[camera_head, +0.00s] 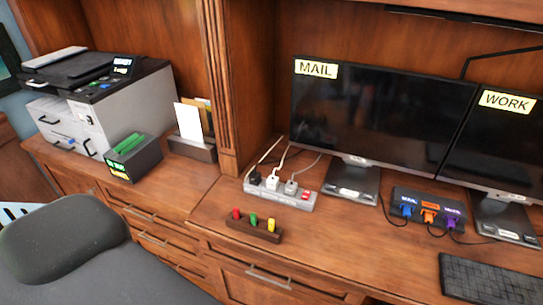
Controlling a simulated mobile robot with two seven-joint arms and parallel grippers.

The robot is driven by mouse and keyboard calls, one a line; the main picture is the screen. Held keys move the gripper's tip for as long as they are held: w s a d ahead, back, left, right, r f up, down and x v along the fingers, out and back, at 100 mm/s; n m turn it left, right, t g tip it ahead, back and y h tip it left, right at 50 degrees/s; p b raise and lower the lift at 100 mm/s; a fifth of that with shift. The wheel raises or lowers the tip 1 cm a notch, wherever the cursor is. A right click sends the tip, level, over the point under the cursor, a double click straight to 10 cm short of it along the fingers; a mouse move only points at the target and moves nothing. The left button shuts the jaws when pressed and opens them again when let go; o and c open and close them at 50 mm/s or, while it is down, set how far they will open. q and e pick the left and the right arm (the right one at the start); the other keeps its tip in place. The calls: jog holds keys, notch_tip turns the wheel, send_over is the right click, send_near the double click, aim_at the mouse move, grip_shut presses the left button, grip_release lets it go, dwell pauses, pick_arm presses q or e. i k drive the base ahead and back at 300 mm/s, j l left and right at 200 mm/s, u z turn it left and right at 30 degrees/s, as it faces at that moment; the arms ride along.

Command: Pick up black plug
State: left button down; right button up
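The black plug (255,178) sits at the left end of a light grey power strip (279,199) on the wooden desk. It appears to be plugged in, with a cable rising behind it. A white plug (272,182) stands to its right, and a grey plug (291,187) stands beyond that. A red switch (306,195) is near the strip's right end. Neither of my grippers is in view.
A wooden holder (250,229) with red, green and yellow pegs stands in front of the strip. A wooden pillar (219,90) rises to the left. Monitors (372,112), a cable box (428,209) and a keyboard (490,280) are right. A dark chair (90,262) fills the lower left.

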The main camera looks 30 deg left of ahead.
aim_at(255, 178)
jog(key=u, duration=1.15)
jog(key=k+z, duration=0.3)
jog(key=i+l, duration=0.05)
